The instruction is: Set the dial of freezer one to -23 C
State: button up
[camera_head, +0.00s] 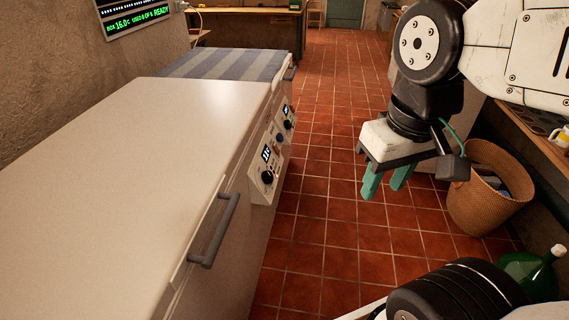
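A white chest freezer (120,170) with a closed lid and a grey handle (214,232) fills the left. On its front face, a control panel has a small lit display (266,153) and a black dial (267,177). Just beyond is a second lit display (285,109) with another black dial (288,124). The readings are too small to read surely, and no label tells which is freezer one. My gripper (387,184) hangs over the floor to the right of the panels, apart from them. Its two teal fingers point down, open and empty.
A striped cloth (225,65) covers the surface beyond the white lid. A wicker basket (490,187) and a green bottle (530,272) stand on the right. The tiled floor (325,200) between is clear.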

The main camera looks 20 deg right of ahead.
aim_at(267, 176)
jog(key=z, duration=1.05)
jog(key=k, duration=0.95)
jog(key=u, duration=0.8)
jog(key=i, duration=1)
